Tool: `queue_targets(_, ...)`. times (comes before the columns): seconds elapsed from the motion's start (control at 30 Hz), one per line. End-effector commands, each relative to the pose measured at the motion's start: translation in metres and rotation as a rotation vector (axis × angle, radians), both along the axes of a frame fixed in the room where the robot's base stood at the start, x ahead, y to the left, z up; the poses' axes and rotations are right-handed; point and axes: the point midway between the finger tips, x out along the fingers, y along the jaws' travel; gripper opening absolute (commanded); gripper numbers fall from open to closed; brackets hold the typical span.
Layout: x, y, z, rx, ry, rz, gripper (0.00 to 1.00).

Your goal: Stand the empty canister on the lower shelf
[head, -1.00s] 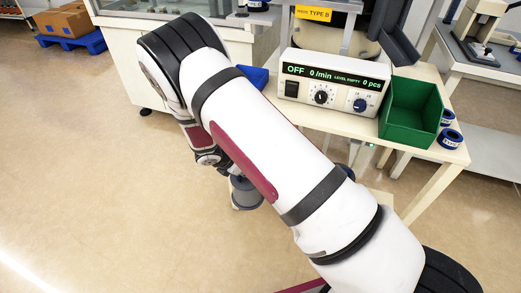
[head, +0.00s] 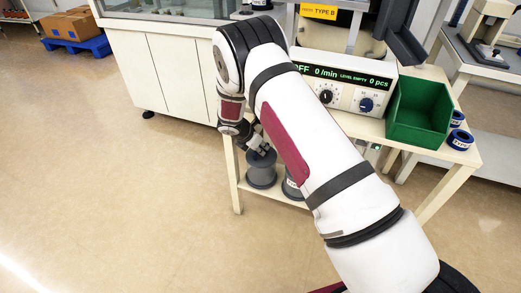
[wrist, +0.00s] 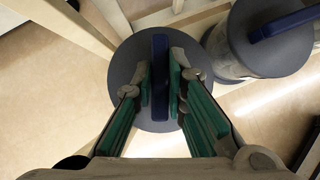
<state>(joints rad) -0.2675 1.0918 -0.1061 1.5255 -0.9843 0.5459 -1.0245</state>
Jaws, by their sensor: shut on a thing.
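My gripper (head: 257,148) is shut on the blue handle (wrist: 159,50) of a dark grey canister (head: 261,174). Its round lid (wrist: 124,68) fills the middle of the wrist view, with the green finger pads on both sides of the handle. The canister is upright at the left end of the lower shelf (head: 272,194) under the feeder table. I cannot tell whether its base touches the shelf. A second grey canister (head: 291,188) with a label stands just right of it, partly hidden by my arm; it also shows in the wrist view (wrist: 262,40).
The table's pale front-left leg (head: 235,185) is close left of the held canister. Above are the feeder control box (head: 345,90), a green bin (head: 420,112) and blue-and-white rings (head: 459,140). A white cabinet (head: 165,75) stands behind left.

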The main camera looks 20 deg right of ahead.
Motion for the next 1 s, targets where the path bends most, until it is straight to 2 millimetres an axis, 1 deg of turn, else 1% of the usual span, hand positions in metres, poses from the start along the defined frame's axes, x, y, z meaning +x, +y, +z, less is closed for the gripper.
queue_targets(0.03,0.0040,-0.0022,0.0002,0.001,-0.003,-0.001,0.00)
queue_targets(0.2,0.0027,-0.0010,-0.0044,0.000,-0.002,0.000,0.00)
queue_targets(0.6,0.0027,-0.0011,-0.0044,-0.001,-0.003,0.000,0.00)
queue_targets(0.73,0.0026,-0.0011,-0.0076,-0.001,-0.003,0.000,0.00)
queue_targets(0.77,0.0018,-0.0009,-0.0089,0.000,-0.001,0.001,0.15)
queue_targets(0.8,0.0018,-0.0009,-0.0084,0.000,-0.001,0.001,0.24)
queue_targets(0.83,0.0017,-0.0008,-0.0084,0.000,-0.001,0.001,0.31)
queue_targets(0.87,0.0018,-0.0009,-0.0083,0.000,-0.001,0.001,0.33)
queue_targets(1.0,0.0018,-0.0008,-0.0082,0.000,-0.001,0.001,0.33)
